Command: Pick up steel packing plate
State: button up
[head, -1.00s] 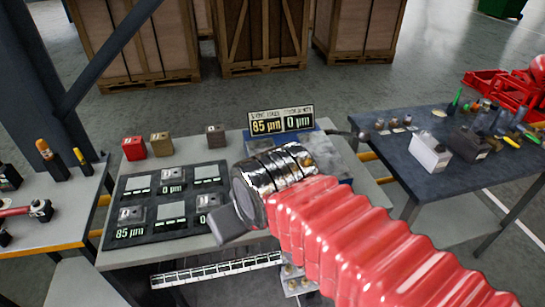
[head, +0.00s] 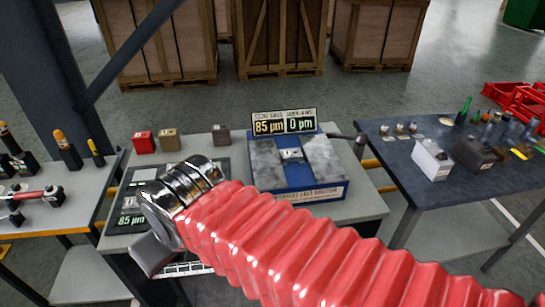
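No plate that I can name for certain as the steel packing plate is clear to me. The black tray (head: 110,219), marked 85 µm at its front left, stands on the middle bench, and my arm hides most of its slots. Grey pieces (head: 145,174) show at its back edge. My gripper (head: 152,256) is in front of the tray in the picture, at the end of a chrome wrist and red bellows. Only a grey block-like part of it shows, so its opening and anything in it cannot be made out.
A blue gauge box (head: 312,182) with a grey top and a small pale piece stands right of the tray, below a display (head: 283,122) reading 85 µm and 0 µm. Red (head: 143,142), tan (head: 168,140) and dark (head: 220,134) blocks line the back. Side benches hold tools.

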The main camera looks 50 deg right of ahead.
aim_at(291, 154)
jog(key=u, duration=0.85)
jog(key=k, duration=1.05)
jog(key=z, duration=1.05)
jog(key=i, duration=1.05)
jog(key=z, duration=0.05)
